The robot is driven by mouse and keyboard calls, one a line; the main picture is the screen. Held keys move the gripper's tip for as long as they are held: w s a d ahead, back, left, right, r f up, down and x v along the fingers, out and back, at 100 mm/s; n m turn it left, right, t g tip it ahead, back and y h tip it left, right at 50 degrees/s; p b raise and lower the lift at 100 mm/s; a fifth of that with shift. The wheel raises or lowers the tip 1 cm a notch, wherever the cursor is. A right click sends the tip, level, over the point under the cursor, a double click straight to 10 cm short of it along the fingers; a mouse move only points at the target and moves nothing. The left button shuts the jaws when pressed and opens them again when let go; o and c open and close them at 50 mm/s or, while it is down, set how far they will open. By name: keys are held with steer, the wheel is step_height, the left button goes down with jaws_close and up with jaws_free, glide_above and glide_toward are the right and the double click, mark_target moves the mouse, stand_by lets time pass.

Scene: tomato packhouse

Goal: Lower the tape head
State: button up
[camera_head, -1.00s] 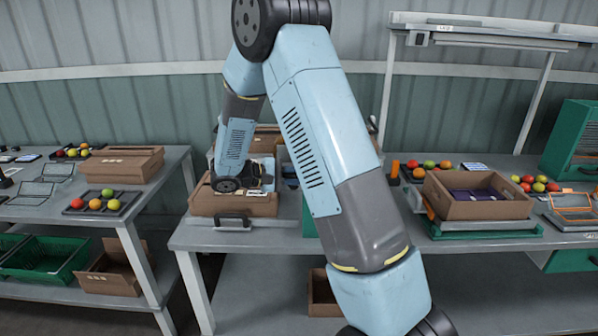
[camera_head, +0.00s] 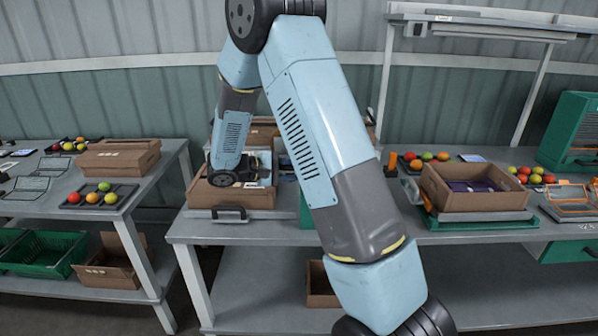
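My arm reaches down over an open brown carton (camera_head: 232,199) on the middle bench. My wrist ends above the carton's left part. My gripper (camera_head: 254,172) is small, dark and partly hidden by the wrist; I cannot see whether its fingers are open or shut. I cannot clearly make out the tape head; my arm and the carton walls cover much of that spot. A black handle (camera_head: 229,211) sits at the bench edge in front of the carton.
Right of my arm, an open carton (camera_head: 477,202) stands on a green-based stand (camera_head: 480,222). Trays of tomatoes lie around it. Bare bench (camera_head: 270,231) lies in front of the handle.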

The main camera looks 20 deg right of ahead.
steer(key=v, duration=1.3)
steer(key=shift+a, duration=0.3)
steer(key=s+d+r+m+t+y, duration=0.2)
steer(key=s+r+y, duration=0.3)
steer(key=s, duration=0.4)
steer(key=s+d+r+m+t+y, duration=0.1)
steer(key=s+r+y, duration=0.4)
steer(key=s, duration=0.5)
steer(key=s+d+r+m+t+y, duration=0.2)
steer(key=s+d+r+y, duration=0.3)
steer(key=s, duration=0.4)
steer(key=shift+s+m+t+y, duration=0.3)
steer(key=shift+t, duration=0.5)
